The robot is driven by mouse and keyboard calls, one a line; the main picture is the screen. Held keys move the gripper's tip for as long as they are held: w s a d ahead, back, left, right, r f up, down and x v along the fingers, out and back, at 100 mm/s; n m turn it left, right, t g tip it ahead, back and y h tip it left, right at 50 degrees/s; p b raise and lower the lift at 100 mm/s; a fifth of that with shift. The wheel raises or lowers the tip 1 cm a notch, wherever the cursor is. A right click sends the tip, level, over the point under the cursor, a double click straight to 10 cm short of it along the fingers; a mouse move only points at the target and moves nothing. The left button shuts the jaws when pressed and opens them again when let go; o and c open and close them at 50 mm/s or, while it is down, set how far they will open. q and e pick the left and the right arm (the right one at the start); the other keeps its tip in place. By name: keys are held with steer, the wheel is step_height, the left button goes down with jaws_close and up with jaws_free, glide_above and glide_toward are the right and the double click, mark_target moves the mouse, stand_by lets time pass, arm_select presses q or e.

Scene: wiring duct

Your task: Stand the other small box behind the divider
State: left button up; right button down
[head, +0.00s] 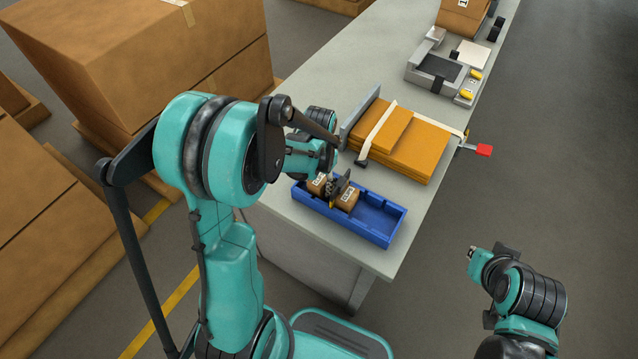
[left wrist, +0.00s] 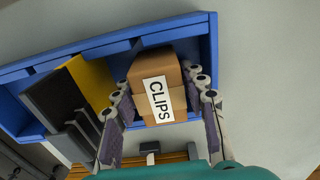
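The blue tray (head: 378,222) lies on the table and also shows in the left wrist view (left wrist: 214,45). In the head view, one small labelled box (head: 317,185) is at the tray's left, and another small box (head: 347,198) is right of it. A yellow divider (left wrist: 93,78) stands upright left of the "CLIPS" box (left wrist: 152,70) in the left wrist view. My left gripper (left wrist: 158,77) is down at the tray, its fingers on both sides of this box, tips very close; whether they press is unclear. My right gripper (head: 480,252) is off the table, at lower right.
Stacked orange-brown boards (head: 415,150) under a white strap lie behind the tray, with a red-ended clamp (head: 483,150) at the table edge. A grey device (head: 437,75) stands further back. The tray's right part is empty. Large cartons (head: 140,60) stand left of the table.

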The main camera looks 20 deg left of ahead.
arm_select(q)
steer(key=shift+r, duration=0.1)
steer(key=shift+r, duration=0.15)
step_height(320, 180, up, 11)
steer(key=p, duration=0.4)
steer(key=shift+s+r, duration=0.1)
steer(key=shift+r, duration=0.45)
steer(key=s+d+r+t, duration=0.2)
steer(key=s+r+t, duration=0.1)
steer(key=s, duration=0.2)
steer(key=s+d+r+n+t, duration=0.1)
steer(key=s+d+r+t, duration=0.1)
steer(key=s, duration=0.4)
steer(key=shift+s+d+r+n+t, duration=0.15)
steer(key=shift+d+r+n+t, duration=0.2)
steer(key=shift+r+t, duration=0.65)
steer(key=shift+f, duration=0.2)
step_height(320, 180, down, 5)
steer(key=b, duration=0.4)
steer(key=shift+r+b, duration=0.1)
steer(key=shift+b, duration=0.3)
